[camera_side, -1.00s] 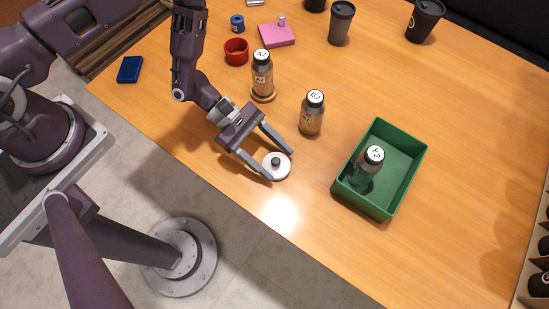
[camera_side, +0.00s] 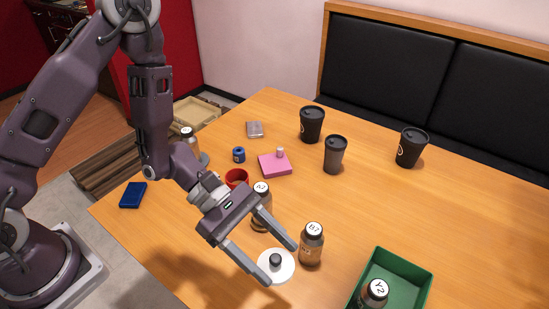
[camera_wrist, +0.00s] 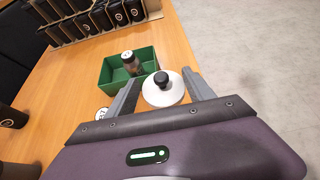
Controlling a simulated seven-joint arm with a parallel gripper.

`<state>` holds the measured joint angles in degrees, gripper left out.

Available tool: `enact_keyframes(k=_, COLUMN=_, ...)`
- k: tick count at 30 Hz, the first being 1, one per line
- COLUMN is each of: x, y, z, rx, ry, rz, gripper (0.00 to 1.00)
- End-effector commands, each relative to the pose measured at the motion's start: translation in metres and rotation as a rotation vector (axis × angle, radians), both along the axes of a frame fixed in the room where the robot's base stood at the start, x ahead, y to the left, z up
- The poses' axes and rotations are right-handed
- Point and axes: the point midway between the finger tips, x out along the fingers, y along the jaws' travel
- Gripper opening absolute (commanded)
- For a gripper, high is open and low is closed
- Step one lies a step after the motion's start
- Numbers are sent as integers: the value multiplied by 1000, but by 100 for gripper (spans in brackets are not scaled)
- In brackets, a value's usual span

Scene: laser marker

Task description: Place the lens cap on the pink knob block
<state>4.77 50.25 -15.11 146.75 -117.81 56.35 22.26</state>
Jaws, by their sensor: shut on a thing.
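The lens cap, a white disc with a black knob (camera_side: 285,270), is held between the two fingers of my gripper (camera_side: 279,265). It also shows between the fingers in the wrist view (camera_wrist: 160,97), knob up and roughly level. The fingers close on opposite sides of its rim. The cap appears to be above the table in front of bottle B7 (camera_side: 311,246). The pink knob block (camera_side: 270,167), a flat pink slab with a small knob on top, stands farther back on the table, clear of my gripper. Nothing lies on its knob.
Bottle A2 (camera_side: 261,210) and a red ring (camera_side: 235,178) stand between my gripper and the pink block. A small blue cylinder (camera_side: 239,155) is left of the block, dark cups (camera_side: 335,155) right. A green bin (camera_side: 405,262) holds bottle Y2 (camera_side: 375,292).

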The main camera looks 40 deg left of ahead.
Motion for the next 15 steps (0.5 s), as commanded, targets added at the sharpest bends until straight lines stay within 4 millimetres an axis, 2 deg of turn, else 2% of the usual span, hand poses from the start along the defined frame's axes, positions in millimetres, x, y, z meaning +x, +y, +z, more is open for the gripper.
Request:
enact_keyframes(k=8, x=57, y=19, z=-9, rx=17, ry=5, rz=142, gripper=11)
enact_keyframes(k=11, x=85, y=31, z=-13, rx=24, ry=8, rz=213, gripper=11)
enact_keyframes(k=15, x=138, y=60, z=-17, rx=32, ry=14, rz=355, gripper=11)
